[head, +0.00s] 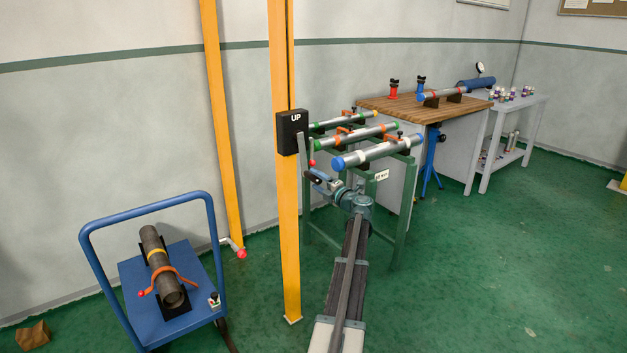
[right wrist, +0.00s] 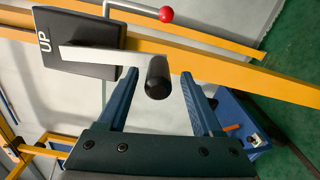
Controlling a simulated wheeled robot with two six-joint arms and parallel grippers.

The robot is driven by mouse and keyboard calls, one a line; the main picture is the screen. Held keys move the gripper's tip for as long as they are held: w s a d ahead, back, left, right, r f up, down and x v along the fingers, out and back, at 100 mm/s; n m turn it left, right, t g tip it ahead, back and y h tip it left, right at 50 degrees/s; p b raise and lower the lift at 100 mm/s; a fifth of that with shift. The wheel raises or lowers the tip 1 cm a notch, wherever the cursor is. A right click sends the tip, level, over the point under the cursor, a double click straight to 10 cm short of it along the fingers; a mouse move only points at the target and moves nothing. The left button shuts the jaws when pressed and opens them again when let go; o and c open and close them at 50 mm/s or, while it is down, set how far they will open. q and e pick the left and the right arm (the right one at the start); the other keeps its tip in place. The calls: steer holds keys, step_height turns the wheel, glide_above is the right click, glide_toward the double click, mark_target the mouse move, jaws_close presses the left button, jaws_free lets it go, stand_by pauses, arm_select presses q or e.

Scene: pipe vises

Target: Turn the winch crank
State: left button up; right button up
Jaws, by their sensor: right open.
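The winch is a black box marked UP (head: 292,132) on the front yellow post. A flat grey crank arm (head: 303,150) hangs down from it. In the right wrist view the crank arm (right wrist: 105,56) ends in a black round grip (right wrist: 156,80). My right gripper (head: 316,179) is just below and right of the box. In the right wrist view its two blue fingers are apart, one on each side of the grip, with a gap to both. I cannot tell how far the grip reaches between them. My left gripper is not in view.
A green rack (head: 407,215) with several clamped pipes stands close behind my right arm. A blue cart (head: 135,285) carrying a dark pipe is at the left. A second yellow post (head: 222,130) stands behind. A wooden bench (head: 400,107) is farther back. The floor at right is clear.

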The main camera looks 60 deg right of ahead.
steer(key=v, duration=1.1)
steer(key=shift+s+a, duration=0.1)
steer(key=shift+s, duration=0.05)
steer(key=shift+c, duration=0.2)
